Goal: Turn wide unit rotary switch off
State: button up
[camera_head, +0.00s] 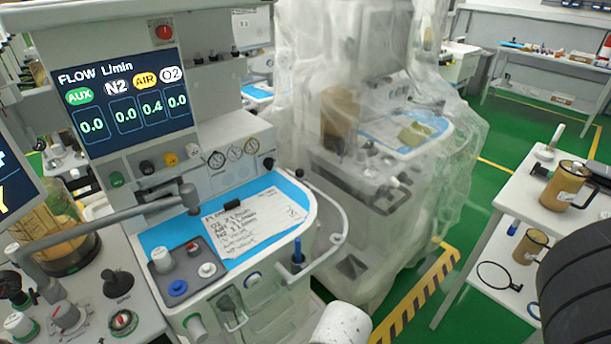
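A wide white anaesthesia unit (232,137) stands at the left, with a lit flow display (122,100) reading AUX 0.0, N2 0.0, AIR 0.4 and O2 0.0. A red round knob (163,32) on a pale plate sits above the display's right end; it looks like a rotary switch, but its setting is too small to read. Below the display is a row of knobs: green (117,179), black (147,167), yellow (170,160) and white (193,151). I cannot tell from the picture alone which control is the named switch. My gripper is not in view.
A blue worktop (160,232) with a handwritten sheet (252,222) and a knob panel (188,268) juts out below, edged by a curved rail (338,215). A plastic-covered unit (385,160) stands behind. A white table (530,205) with tan jugs is at right. Green floor shows between.

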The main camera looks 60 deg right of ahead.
aim_at(269, 162)
jog(key=z, duration=1.1)
